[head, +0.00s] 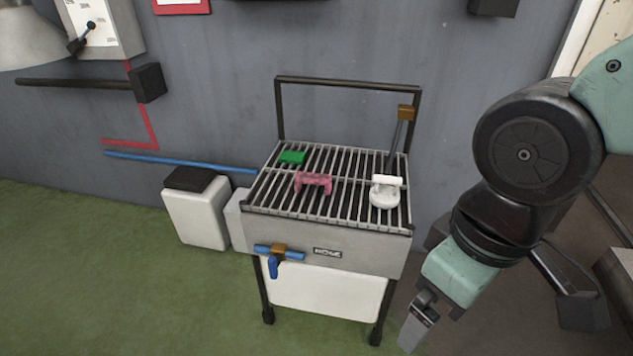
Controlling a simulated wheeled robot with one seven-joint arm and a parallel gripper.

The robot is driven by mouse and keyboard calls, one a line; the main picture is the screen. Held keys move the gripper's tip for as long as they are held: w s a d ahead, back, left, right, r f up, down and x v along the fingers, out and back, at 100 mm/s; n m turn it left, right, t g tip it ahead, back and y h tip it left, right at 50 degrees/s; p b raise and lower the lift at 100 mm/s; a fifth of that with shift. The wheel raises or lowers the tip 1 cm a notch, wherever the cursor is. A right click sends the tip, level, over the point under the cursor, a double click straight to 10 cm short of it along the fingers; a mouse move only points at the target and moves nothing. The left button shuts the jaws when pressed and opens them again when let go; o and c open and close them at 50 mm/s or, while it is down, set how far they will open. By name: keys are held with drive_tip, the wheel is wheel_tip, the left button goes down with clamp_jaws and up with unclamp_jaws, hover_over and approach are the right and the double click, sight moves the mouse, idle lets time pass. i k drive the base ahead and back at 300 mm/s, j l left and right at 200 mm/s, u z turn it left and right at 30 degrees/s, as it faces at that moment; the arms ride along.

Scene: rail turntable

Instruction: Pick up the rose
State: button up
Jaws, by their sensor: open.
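No flower shows. A white round piece with a short white bar on top (385,192) lies at the right of a slatted metal rack; it may be the rose, but I cannot be sure. A pink piece with two lobes (312,182) lies near the rack's middle. My gripper (412,338) is open and points down, to the right of the rack stand and nearer to me, apart from all these pieces. Its far finger is partly hidden.
A dark upright handle (396,140) with a brown top rises beside the white piece. A white bin (197,215) stands left. Green floor is clear at front left.

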sight(382, 196)
drive_tip(key=i+z, duration=0.3)
drive_tip(key=i, duration=0.9)
